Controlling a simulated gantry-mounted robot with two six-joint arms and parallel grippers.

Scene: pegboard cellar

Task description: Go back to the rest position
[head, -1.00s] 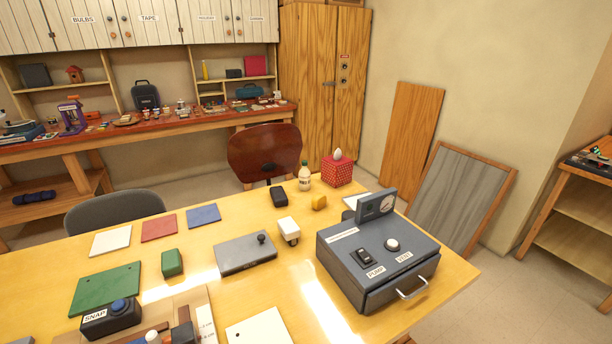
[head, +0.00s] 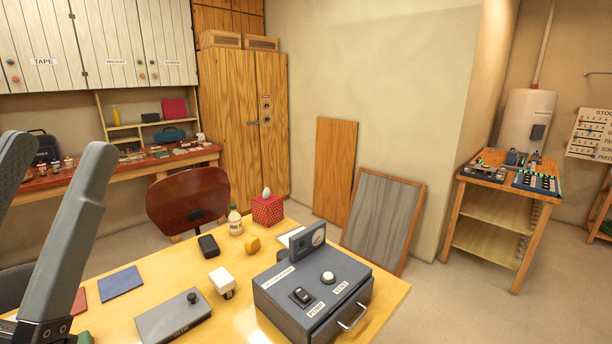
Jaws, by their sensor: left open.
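My left gripper (head: 58,148) is at the left edge of the head view, close to the camera. Its two long grey fingers point up and stand apart, with nothing between them. The left finger is partly cut off by the picture edge. The gripper is in front of the left part of the yellow table (head: 235,325) and hides some of it. My right gripper is not in view.
On the table are a grey pump box (head: 312,290), a flat grey device (head: 172,317), a white block (head: 222,281), a bottle (head: 235,221) and a red dotted box (head: 267,211). A brown chair (head: 187,198) stands behind.

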